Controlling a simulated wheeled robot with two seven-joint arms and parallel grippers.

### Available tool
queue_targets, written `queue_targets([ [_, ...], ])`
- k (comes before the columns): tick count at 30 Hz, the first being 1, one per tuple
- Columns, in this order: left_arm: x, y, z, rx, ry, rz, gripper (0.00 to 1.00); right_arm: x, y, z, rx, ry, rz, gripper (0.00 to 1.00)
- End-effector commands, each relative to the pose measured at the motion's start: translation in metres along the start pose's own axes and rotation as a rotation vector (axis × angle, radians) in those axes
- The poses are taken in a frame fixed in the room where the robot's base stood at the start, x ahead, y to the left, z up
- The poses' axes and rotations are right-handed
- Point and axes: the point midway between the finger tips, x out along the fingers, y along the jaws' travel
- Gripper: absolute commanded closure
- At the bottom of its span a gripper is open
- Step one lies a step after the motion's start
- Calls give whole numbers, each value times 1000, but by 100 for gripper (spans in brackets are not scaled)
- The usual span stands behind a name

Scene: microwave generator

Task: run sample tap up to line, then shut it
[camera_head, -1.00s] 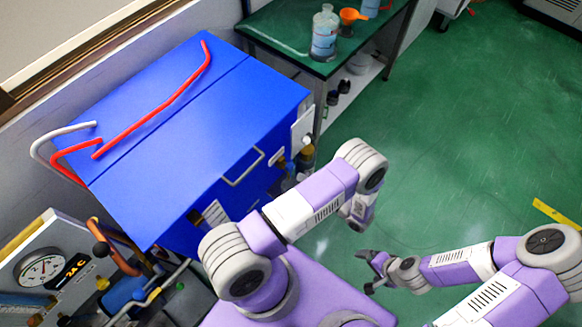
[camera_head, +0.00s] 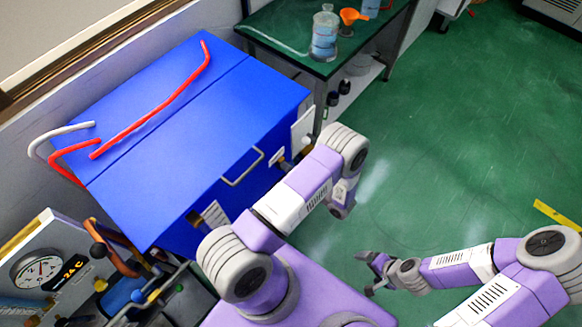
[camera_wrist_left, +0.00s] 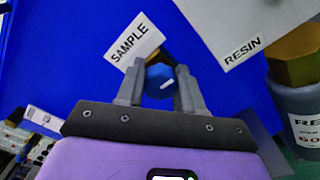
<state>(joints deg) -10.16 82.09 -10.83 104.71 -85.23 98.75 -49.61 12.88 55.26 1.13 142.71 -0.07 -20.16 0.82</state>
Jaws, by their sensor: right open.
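In the left wrist view the sample tap's blue knob (camera_wrist_left: 160,84), with a white mark on its face, sits on the blue cabinet wall below a white SAMPLE label (camera_wrist_left: 134,42). My left gripper (camera_wrist_left: 160,88) has one finger on each side of this knob, close to it; whether both fingers press on it I cannot tell. In the head view the left wrist (camera_head: 343,200) is beside the blue cabinet and hides its fingers. My right gripper (camera_head: 371,272) is open and empty over the green floor. The fill line and any sample vessel are not visible.
A RESIN label (camera_wrist_left: 242,52) and a brass-coloured part (camera_wrist_left: 294,58) above a labelled grey container (camera_wrist_left: 305,105) are close on the right of the left gripper. The blue cabinet (camera_head: 170,130) has a handle (camera_head: 243,167). A bench (camera_head: 285,30) stands behind.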

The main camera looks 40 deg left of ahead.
Motion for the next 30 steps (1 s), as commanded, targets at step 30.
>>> queue_targets([
  [30,0,0,0,-386,-1,1,95,9,3,0,0,0,0,4],
])
